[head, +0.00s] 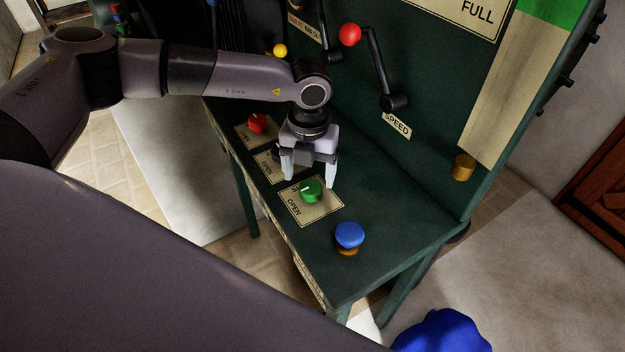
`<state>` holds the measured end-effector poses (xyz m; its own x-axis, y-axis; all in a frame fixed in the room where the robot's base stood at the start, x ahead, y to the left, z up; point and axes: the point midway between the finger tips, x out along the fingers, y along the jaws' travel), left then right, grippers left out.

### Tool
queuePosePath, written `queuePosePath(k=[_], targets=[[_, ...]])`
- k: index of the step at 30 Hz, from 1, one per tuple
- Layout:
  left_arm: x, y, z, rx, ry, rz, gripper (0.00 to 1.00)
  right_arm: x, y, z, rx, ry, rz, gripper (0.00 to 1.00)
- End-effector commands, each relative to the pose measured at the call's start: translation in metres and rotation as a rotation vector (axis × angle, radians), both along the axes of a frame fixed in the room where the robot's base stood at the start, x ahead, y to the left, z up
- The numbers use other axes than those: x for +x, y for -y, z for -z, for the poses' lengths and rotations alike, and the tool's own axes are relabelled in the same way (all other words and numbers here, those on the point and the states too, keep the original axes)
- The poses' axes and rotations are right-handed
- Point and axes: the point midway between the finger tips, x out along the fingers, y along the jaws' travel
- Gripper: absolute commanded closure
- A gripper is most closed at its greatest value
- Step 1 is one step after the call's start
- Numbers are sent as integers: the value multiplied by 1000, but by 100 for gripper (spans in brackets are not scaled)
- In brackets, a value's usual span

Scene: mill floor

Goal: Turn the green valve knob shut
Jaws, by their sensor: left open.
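The green valve knob (312,190) sits on a cream label plate (300,211) on the dark green bench panel. The word OPEN shows on the plate's near side, and the other lettering is partly hidden. A pale pointer mark shows on the knob's left side. My left gripper (309,181) is open and points down just above and behind the knob, with its fingers spread. I cannot tell whether a finger touches the knob. My right gripper is not in view.
A blue mushroom-shaped button (349,235) stands right of the knob. A red knob (257,123) sits farther back left on its own plate. A red-ball lever (350,35) juts from the upright panel. The bench's front right is clear.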

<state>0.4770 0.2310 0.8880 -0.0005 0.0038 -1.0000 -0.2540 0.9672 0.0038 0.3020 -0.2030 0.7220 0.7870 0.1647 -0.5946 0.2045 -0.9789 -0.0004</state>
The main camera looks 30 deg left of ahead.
Motion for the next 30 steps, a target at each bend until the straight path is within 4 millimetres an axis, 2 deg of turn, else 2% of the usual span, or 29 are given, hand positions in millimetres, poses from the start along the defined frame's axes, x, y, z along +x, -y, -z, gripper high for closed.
queuePosePath(k=[3, 7, 17, 18, 20, 21, 23, 30], targets=[[-1, 1, 18, -1, -3, 2, 24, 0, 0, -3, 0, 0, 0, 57], [0, 1, 31, -1, -1, 1, 24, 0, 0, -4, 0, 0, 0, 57], [0, 1, 37, -3, 0, 2, 24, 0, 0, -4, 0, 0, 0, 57], [0, 1, 37, -3, 0, 2, 31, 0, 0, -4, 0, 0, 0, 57], [0, 1, 37, -3, 0, 2, 50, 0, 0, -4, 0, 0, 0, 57], [0, 1, 37, -3, 0, 2, 63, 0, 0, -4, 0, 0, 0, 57], [0, 1, 37, -3, 0, 2, 80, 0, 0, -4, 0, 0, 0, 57], [0, 1, 37, -3, 0, 13, 80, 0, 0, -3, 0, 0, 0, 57]])
